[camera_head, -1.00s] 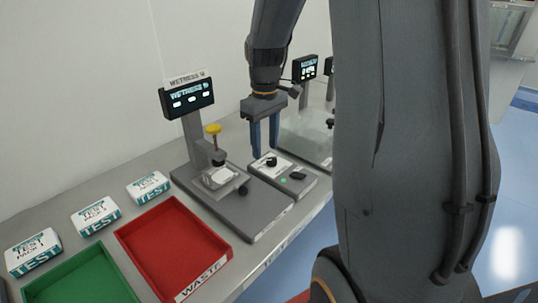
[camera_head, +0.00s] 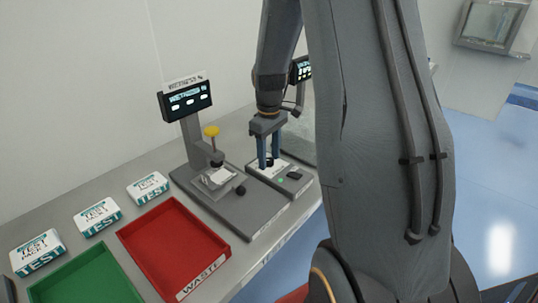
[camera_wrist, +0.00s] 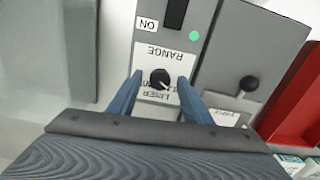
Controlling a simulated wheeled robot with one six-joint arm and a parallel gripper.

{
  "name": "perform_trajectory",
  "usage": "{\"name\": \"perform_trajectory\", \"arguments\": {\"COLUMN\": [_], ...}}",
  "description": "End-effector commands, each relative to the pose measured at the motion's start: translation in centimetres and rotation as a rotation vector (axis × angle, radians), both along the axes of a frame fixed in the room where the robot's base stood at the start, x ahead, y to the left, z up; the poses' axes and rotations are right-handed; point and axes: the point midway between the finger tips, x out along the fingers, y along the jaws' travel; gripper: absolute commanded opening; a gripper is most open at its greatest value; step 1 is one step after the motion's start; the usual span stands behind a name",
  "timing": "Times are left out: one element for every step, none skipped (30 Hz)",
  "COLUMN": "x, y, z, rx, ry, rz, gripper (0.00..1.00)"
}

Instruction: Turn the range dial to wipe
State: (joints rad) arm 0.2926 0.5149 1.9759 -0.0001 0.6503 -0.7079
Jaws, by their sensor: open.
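The range dial (camera_wrist: 160,78) is a round black knob on a white label plate, on a small grey box (camera_wrist: 176,45). The label reads RANGE, upside down in the wrist view, with a second word partly hidden behind the fingers. A white mark shows on the knob. My gripper (camera_wrist: 158,82) is open, with one blue finger on each side of the dial; I cannot tell whether they touch it. In the head view my gripper (camera_head: 269,162) points down over the box (camera_head: 279,178), and its fingers largely hide the dial.
The wetness tester (camera_head: 225,200), with its display and yellow-topped post, stands just left of the box. The red waste tray (camera_head: 172,247), green tray (camera_head: 85,278) and several white test packs (camera_head: 97,216) lie further left. The box also carries a green light (camera_wrist: 194,36).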

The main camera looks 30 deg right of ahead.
Motion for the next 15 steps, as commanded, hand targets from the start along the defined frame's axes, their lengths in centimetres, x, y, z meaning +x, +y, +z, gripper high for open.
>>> {"name": "perform_trajectory", "arguments": {"x": [0.0,0.0,-0.01,-0.01,-0.01,-0.01,-0.01,-0.01,-0.01,-0.01,-0.01,-0.01,-0.02,-0.02,-0.02], "y": [0.01,0.0,0.01,0.01,0.01,0.01,0.0,0.0,0.01,0.01,0.01,0.01,0.0,0.0,0.01], "z": [-0.01,-0.01,-0.01,-0.01,0.0,0.0,0.0,0.0,0.0,0.0,0.01,0.01,0.01,0.01,0.01], "rx": [0.0,0.0,0.0,0.0,0.0,0.0,0.0,0.0,0.0,0.0,0.0,0.0,0.0,0.0,0.0], "ry": [0.0,0.0,0.0,0.0,0.0,0.0,0.0,0.0,0.0,0.0,0.0,0.0,0.0,0.0,0.0], "rz": [0.0,0.0,0.0,0.0,0.0,0.0,0.0,0.0,0.0,0.0,0.0,0.0,-0.001,-0.001,-0.003], "gripper": [0.45,0.45,0.45,0.45,0.4,0.33,0.28,0.23,0.16,0.11,0.06,0.04,0.04,0.04,0.04]}}
